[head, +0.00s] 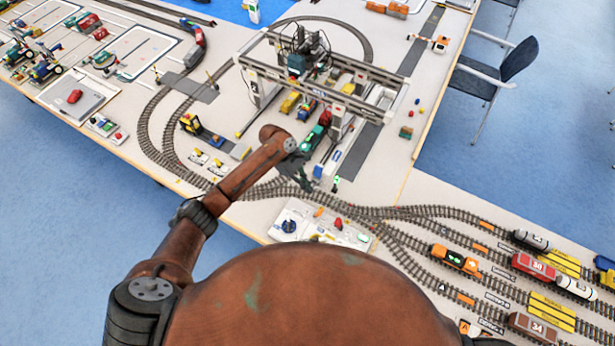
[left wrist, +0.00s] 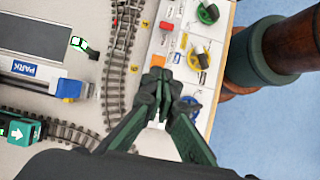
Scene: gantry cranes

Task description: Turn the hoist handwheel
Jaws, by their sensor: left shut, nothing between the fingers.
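A white control panel (head: 298,214) lies at the table's front edge. The left wrist view shows a green handwheel (left wrist: 208,14), a yellow one (left wrist: 199,57) and a blue one (left wrist: 190,104) along its side. I cannot read which one is the hoist handwheel. My left gripper (head: 304,184) is shut and empty. In the left wrist view, its fingertips (left wrist: 160,76) appear over the panel, left of the yellow and blue wheels. Its fingers partly hide the blue wheel. No contact with any wheel is clear. My right gripper is not in view.
A gantry crane (head: 398,90) stands over tracks and model vehicles behind the gripper. Curving rails (head: 365,212) run between the panel and crane. Several wagons (head: 533,265) stand at right.

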